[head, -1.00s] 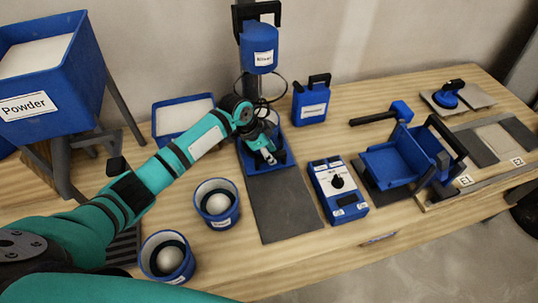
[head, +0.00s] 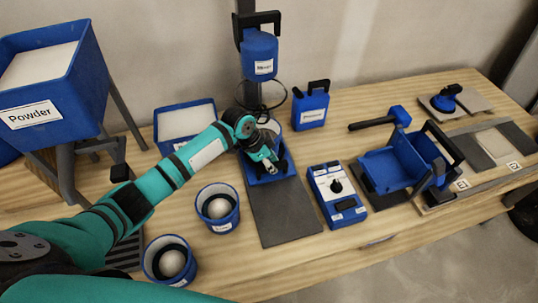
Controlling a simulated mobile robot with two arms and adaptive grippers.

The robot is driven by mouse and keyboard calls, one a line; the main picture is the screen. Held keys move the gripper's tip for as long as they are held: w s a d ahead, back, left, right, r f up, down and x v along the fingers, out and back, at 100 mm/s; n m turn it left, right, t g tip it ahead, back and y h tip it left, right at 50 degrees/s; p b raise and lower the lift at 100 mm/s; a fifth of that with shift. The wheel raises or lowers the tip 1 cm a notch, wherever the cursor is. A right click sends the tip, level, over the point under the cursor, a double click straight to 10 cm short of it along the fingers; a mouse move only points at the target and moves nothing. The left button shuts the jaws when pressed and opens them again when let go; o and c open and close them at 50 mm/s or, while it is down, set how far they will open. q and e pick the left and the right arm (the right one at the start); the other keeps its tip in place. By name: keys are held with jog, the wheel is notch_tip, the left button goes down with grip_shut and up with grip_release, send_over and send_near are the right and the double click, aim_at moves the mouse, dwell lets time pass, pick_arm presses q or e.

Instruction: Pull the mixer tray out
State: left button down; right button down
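The mixer stands at the back centre, with a blue motor head (head: 260,55) on a dark post and a ring guard below it. The blue mixer tray (head: 284,168) lies under the mixer, at the back end of a dark grey mat (head: 282,212). My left gripper (head: 268,165) is at the front part of the tray, pointing down at it. Its arm hides part of the tray. The fingers are small in the view, and I cannot tell whether they are closed on the tray's edge. My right gripper is not in view.
The grey mat in front of the tray is clear. Two blue buckets (head: 217,207) (head: 168,262) with pale round contents stand left of it. A blue control box (head: 337,195) stands right of it. A blue canister (head: 311,105) and a white-filled bin (head: 187,121) flank the mixer.

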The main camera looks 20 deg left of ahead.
pick_arm(q)
jog(key=s+d+p, duration=0.3)
jog(key=s+p, duration=0.1)
jog(key=s, duration=0.1)
jog(key=s+d+p, duration=0.3)
jog(key=s+p, duration=0.1)
jog(key=s, duration=0.1)
jog(key=s+d+p, duration=0.4)
jog(key=s, duration=0.1)
jog(key=shift+d+r, duration=0.1)
jog(key=shift+r, duration=0.1)
jog(key=shift+s+d+f, duration=0.1)
jog(key=shift+s+d, duration=0.25)
jog(key=shift+s, duration=0.15)
jog(key=c, duration=1.4)
grip_release()
jog(key=shift+f, duration=0.1)
jog(key=shift+c, duration=0.2)
jog(key=v, duration=0.8)
